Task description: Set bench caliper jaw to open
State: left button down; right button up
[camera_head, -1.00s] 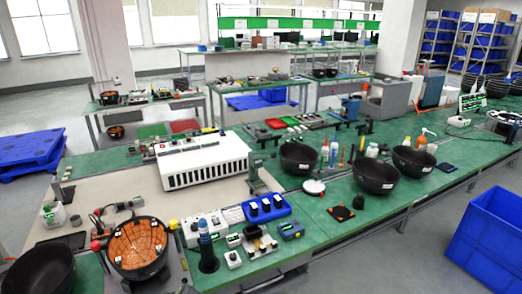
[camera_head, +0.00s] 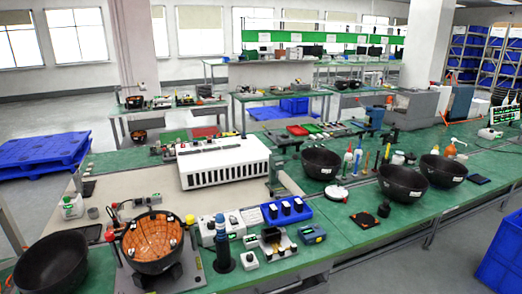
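Neither of my grippers is in the head view. I cannot pick out the bench caliper or its jaw with certainty. An upright grey-green device (camera_head: 278,180) stands on the bench right of the white slotted box, too small to read as open or shut. A blue clamp-like tool (camera_head: 375,121) stands farther back on the green bench top. Small instruments, including a blue-grey device with a display (camera_head: 312,234), lie at the near edge.
The green bench (camera_head: 345,258) carries a white slotted box (camera_head: 225,165), several black bowls (camera_head: 402,183), an orange-lined bowl (camera_head: 150,240) and a dark blue post (camera_head: 222,250). A blue crate (camera_head: 500,255) stands on the floor at right. Blue pallets (camera_head: 40,152) lie at left.

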aim_at(148, 201)
jog(key=i+j+u, duration=0.6)
jog(key=i, duration=0.35)
jog(key=i+u, duration=0.25)
jog(key=i, duration=0.25)
